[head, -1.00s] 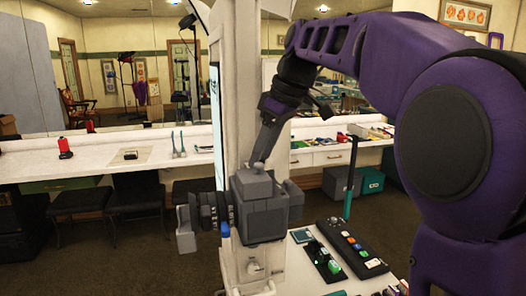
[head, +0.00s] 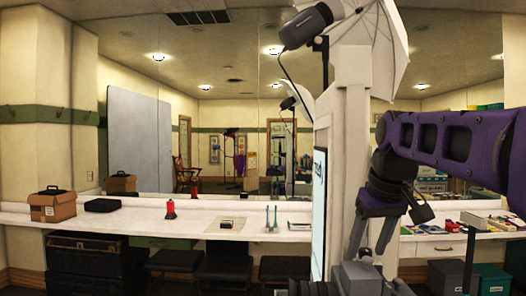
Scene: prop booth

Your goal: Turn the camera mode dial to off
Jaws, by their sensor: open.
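My gripper (head: 358,279) shows only as a grey upper part at the bottom edge, in front of the white booth column. Its fingertips are cut off below the frame. A dark ribbed part (head: 312,289) shows just left of it at the same edge; I cannot tell whether it belongs to a camera. No camera mode dial can be made out, so its setting and its distance from my gripper are hidden.
The white booth column (head: 353,150) carries a side screen (head: 320,200), with a dark lamp-like head (head: 306,25) and white umbrella (head: 375,45) above. Behind runs a long white counter (head: 120,222) with a cardboard box (head: 53,206), black case (head: 102,205) and red item (head: 170,209).

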